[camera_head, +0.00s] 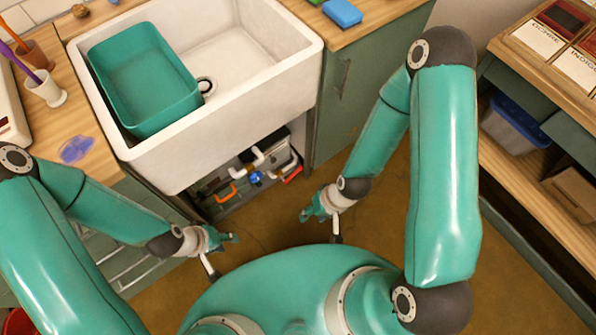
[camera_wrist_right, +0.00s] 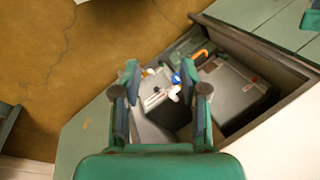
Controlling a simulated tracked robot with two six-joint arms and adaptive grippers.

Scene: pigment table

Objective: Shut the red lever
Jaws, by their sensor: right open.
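The red lever (camera_head: 292,174) is at the right end of the pipework in the opening below the sink. In the right wrist view I cannot make it out clearly. An orange lever (camera_head: 226,192) is at the left of the same opening, and a blue knob (camera_head: 255,177) is between them. My right gripper (camera_head: 305,215) is open and empty in front of the opening, below and apart from the red lever. In its wrist view its fingers (camera_wrist_right: 165,100) stand either side of the pipes. My left gripper (camera_head: 230,238) is lower left of the opening, touching nothing visible.
The white sink (camera_head: 245,75) overhangs the opening and holds a teal basin (camera_head: 145,82). A green cabinet door (camera_head: 345,100) stands to the right of the opening. Shelves with a blue bin (camera_head: 515,125) are at far right. The brown floor between is clear.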

